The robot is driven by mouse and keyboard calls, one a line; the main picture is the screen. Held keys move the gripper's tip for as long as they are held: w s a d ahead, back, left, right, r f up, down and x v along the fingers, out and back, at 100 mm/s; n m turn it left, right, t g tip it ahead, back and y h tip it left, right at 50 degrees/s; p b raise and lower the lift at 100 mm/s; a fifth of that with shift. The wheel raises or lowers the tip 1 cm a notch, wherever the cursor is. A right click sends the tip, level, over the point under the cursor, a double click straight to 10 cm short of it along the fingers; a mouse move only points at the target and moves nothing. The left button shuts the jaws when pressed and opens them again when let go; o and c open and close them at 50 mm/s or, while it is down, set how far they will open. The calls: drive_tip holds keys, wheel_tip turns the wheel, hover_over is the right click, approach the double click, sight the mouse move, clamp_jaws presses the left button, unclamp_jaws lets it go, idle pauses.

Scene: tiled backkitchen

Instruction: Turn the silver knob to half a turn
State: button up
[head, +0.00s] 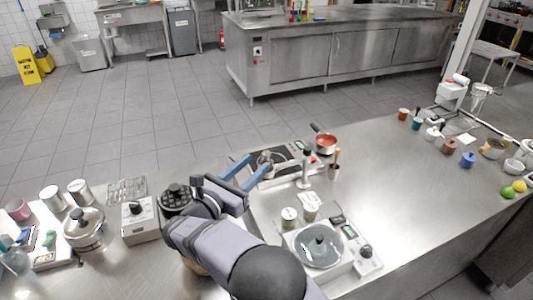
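A small silver-grey knob-like part (266,158) shows at the left end of a black-topped cooking unit (290,153) on the steel counter. I take it for the silver knob; its pointer or marks are too small to read. My gripper (259,163) has two blue fingers that reach up and right toward it. The fingers are spread apart, with their tips at the knob, one toward each side. I cannot tell whether they touch it. My grey arm comes up from the bottom and hides part of the counter.
A red pan (325,143) stands just right of the cooking unit. A white stand (305,170) is near its front. A grey control box (140,220) and a lidded pot (85,229) are left. A scale-like device (320,246) is in front. The right counter has bare room.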

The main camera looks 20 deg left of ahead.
sight(264, 156)
drive_tip(key=shift+w+d+p, duration=0.25)
drive_tip(key=shift+w+p, duration=0.15)
drive_tip(key=shift+w, duration=0.7)
drive_tip(key=shift+w+d+p, duration=0.2)
drive_tip(key=shift+w+p, duration=0.25)
drive_tip(key=shift+w, duration=0.7)
drive_tip(key=shift+w+d+p, duration=0.25)
drive_tip(key=shift+w+p, duration=0.15)
drive_tip(key=shift+w, duration=0.7)
clamp_jaws()
